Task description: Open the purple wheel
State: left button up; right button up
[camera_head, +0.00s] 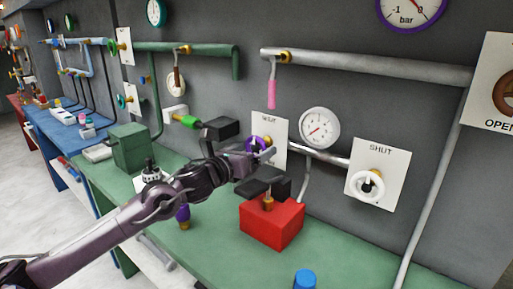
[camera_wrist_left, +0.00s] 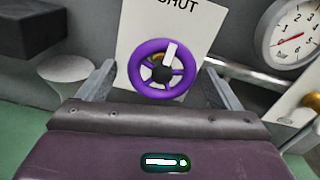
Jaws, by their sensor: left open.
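The purple wheel (camera_wrist_left: 162,69) is a small round valve wheel with a dark hub and a white mark, in front of a white plate reading SHUT (camera_wrist_left: 185,20). In the head view the purple wheel (camera_head: 258,143) is partly hidden by my gripper. My left gripper (camera_head: 268,154) is in front of the wheel. In the left wrist view my left gripper (camera_wrist_left: 160,88) is open, one finger on each side of the wheel, with gaps between fingers and rim. I cannot tell if the fingertips reach the wheel's depth. My right gripper is not in view.
A red box (camera_head: 272,225) with a brass fitting stands on the green bench (camera_head: 345,262) below my gripper. A white gauge (camera_head: 319,128) and a white wheel (camera_head: 367,187) on another SHUT plate are to the right. A pink-handled lever (camera_head: 271,92) hangs above.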

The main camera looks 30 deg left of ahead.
pick_arm(q)
jog(key=shift+w+r, duration=0.15)
jog(key=shift+w, duration=0.2)
jog(key=shift+w+d, duration=0.15)
jog(key=shift+w, duration=0.3)
jog(key=c, duration=1)
